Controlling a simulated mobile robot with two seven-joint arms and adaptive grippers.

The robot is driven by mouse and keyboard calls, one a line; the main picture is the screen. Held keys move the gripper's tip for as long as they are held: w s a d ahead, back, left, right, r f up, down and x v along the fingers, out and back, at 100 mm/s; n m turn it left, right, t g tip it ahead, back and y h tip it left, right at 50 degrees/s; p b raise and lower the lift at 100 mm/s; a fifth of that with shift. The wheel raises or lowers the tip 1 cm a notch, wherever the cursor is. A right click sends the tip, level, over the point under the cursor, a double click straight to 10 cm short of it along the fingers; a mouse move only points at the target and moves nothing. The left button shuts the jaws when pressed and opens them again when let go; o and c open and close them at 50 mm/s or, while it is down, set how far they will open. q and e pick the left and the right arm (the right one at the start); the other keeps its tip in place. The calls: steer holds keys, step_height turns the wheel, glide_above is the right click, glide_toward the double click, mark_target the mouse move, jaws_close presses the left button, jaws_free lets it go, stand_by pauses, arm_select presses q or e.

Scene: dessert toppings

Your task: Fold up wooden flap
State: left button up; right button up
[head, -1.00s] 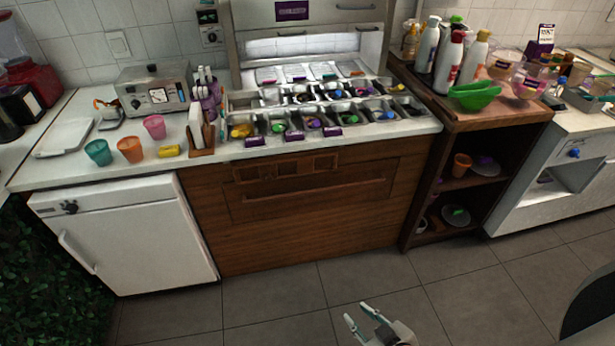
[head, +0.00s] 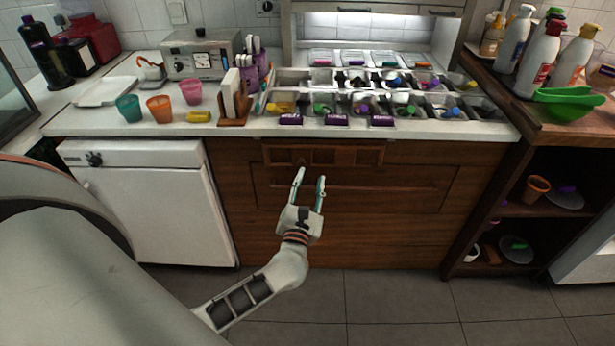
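The wooden flap (head: 400,197) hangs down flat against the brown wooden counter front, below the toppings. A darker wooden strip with square cut-outs (head: 323,155) lies along its upper edge. My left gripper (head: 309,182) is in front of the left part of the flap, with its two fingers apart and pointing up. Nothing is between the fingers. I cannot tell whether they touch the wood. My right gripper is not in view.
Metal topping bins (head: 390,106) with several scoops stand on the counter above. A white fridge (head: 150,205) is to the left and open dark shelves (head: 530,215) are to the right. The tiled floor (head: 400,305) in front is clear.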

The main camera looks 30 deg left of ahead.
mark_target(301, 165)
arm_select(q)
steer(key=w+a+f+n+g, duration=0.1)
steer(key=w+a+n, duration=0.1)
steer(key=w+a+f+n+g+y+b, duration=0.1)
steer(key=w+a+n, duration=0.1)
steer(key=w+a, duration=0.1)
steer(key=w+a+f+n+y, duration=0.1)
steer(key=w+a+f+n, duration=0.1)
steer(key=a, duration=0.1)
steer(key=shift+w+a+g, duration=0.1)
steer(key=shift+w+g, duration=0.25)
steer(key=shift+g, duration=0.05)
jaws_close()
